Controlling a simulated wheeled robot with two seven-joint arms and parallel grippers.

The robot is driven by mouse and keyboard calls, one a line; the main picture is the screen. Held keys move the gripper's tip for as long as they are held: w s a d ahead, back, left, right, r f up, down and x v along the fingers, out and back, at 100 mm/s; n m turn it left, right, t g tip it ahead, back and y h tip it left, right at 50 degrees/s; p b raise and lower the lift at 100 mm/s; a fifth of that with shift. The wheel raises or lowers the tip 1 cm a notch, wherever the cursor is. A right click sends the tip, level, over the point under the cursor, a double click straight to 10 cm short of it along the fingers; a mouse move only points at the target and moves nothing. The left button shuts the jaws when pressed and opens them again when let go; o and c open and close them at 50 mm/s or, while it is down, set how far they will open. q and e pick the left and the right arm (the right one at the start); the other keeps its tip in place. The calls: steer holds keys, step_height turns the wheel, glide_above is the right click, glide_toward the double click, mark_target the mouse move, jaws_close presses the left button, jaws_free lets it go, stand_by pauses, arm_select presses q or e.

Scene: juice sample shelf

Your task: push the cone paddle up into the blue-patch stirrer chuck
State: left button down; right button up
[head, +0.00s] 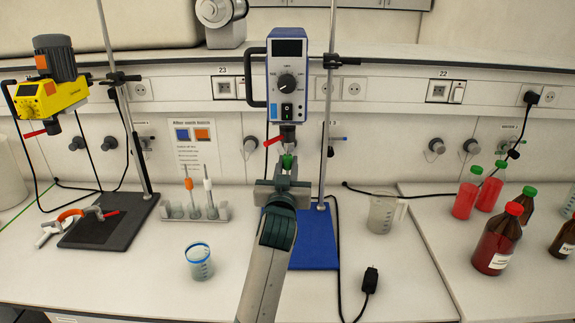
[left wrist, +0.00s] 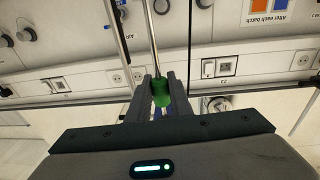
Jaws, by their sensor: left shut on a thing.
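The blue-edged stirrer (head: 288,72) stands in the middle of the head view, with its chuck (head: 287,134) facing down and a red lever (head: 272,142) at its left. My left gripper (head: 285,178) is just below the chuck, shut on the green part of the cone paddle (head: 288,162). The green top appears roughly in line under the chuck; I cannot tell whether they touch. In the left wrist view the green part (left wrist: 161,92) sits between the fingers, and a grey rod runs from it to the picture's top edge. The arm hides the paddle's lower part. My right gripper is not in view.
A stand rod (head: 327,120) rises behind right from a blue base plate (head: 315,240). A rack with other paddles (head: 207,213) and a blue-rimmed beaker (head: 199,262) are left. A jug (head: 383,215) and bottles (head: 497,238) are right. A yellow stirrer (head: 48,92) stands far left.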

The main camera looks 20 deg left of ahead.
arm_select(q)
steer(key=shift+r+p, duration=0.45)
steer(key=shift+r, duration=0.05)
steer(key=shift+r+p, duration=0.45)
steer(key=shift+r, duration=0.4)
stand_by(0.6)
steer(key=c, duration=1.5)
jaws_free()
steer(key=shift+f, duration=0.15)
steer(key=shift+f, duration=0.15)
